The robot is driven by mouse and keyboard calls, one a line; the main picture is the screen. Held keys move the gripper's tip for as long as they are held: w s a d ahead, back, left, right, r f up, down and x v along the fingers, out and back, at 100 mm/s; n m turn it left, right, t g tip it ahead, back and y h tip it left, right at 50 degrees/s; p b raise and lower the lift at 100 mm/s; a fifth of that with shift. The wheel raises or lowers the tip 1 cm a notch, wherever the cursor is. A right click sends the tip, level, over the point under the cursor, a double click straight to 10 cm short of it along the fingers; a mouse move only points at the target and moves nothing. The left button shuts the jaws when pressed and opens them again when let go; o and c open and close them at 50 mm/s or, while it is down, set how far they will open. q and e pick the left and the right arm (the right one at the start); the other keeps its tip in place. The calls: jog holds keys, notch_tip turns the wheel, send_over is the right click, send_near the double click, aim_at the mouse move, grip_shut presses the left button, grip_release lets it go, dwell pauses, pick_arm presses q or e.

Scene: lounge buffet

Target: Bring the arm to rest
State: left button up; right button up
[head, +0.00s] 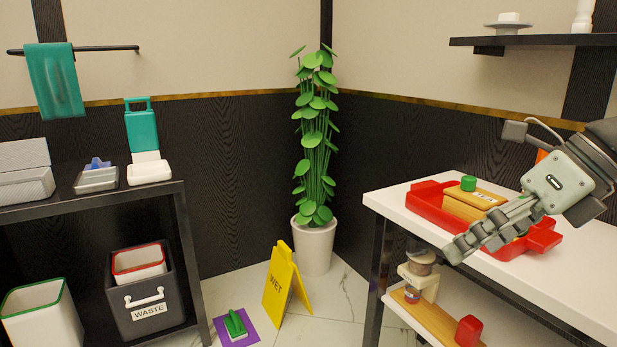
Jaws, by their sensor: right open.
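My right arm comes in from the right edge. Its gripper (466,243) is open, and I see nothing held in it. The fingers point down and left, in front of the red tray (424,195) on the white table, and cover part of it. I cannot tell whether they touch the tray. A wooden box (464,205) with a label stands in the tray, and a green knob-like thing (468,183) shows at its top. The box is partly hidden behind the fingers. My left gripper is not in view.
The white table (585,275) has bare room at the front right. Its lower shelf holds a dispenser-like thing (420,276) and a red block (469,331). A yellow wet-floor sign (279,281) and a potted plant (314,247) stand on the floor. A dark wall shelf (540,40) hangs above.

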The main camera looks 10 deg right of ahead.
jog(key=w+a+r+m+t+y, duration=0.1)
jog(key=w+a+r+m+y, duration=0.2)
jog(key=a+y, duration=0.7)
jog(key=w+r+m+t+y, duration=0.1)
jog(key=w+m+t+y, duration=0.1)
jog(key=w+m+t, duration=0.5)
jog(key=w+d+f+m+t+h, duration=0.65)
jog(key=d+m+t+h, duration=0.2)
jog(key=m, duration=0.45)
jog(key=s+d+f+m+g+h, duration=0.1)
jog(key=d+f+m+g+h, duration=0.2)
jog(key=f, duration=0.5)
jog(key=s+d+f+m+g+h, duration=0.1)
jog(key=d+f+m+h, duration=0.1)
jog(key=f+m+h, duration=0.45)
jog(key=s+d+f+m+g+h, duration=0.2)
jog(key=d+f, duration=0.1)
jog(key=f, duration=0.6)
jog(key=s+a+f+m+g, duration=0.2)
jog(key=s+f+g, duration=0.3)
jog(key=s+f, duration=0.7)
jog(key=s+a+f+m+g+y, duration=0.1)
jog(key=s+a+f+g, duration=0.3)
jog(key=s+f, duration=0.8)
notch_tip(320, 180, down, 2)
jog(key=shift+s+a+f+m+g, duration=0.25)
jog(key=shift+s+m+g, duration=0.15)
jog(key=shift+m+g, duration=0.65)
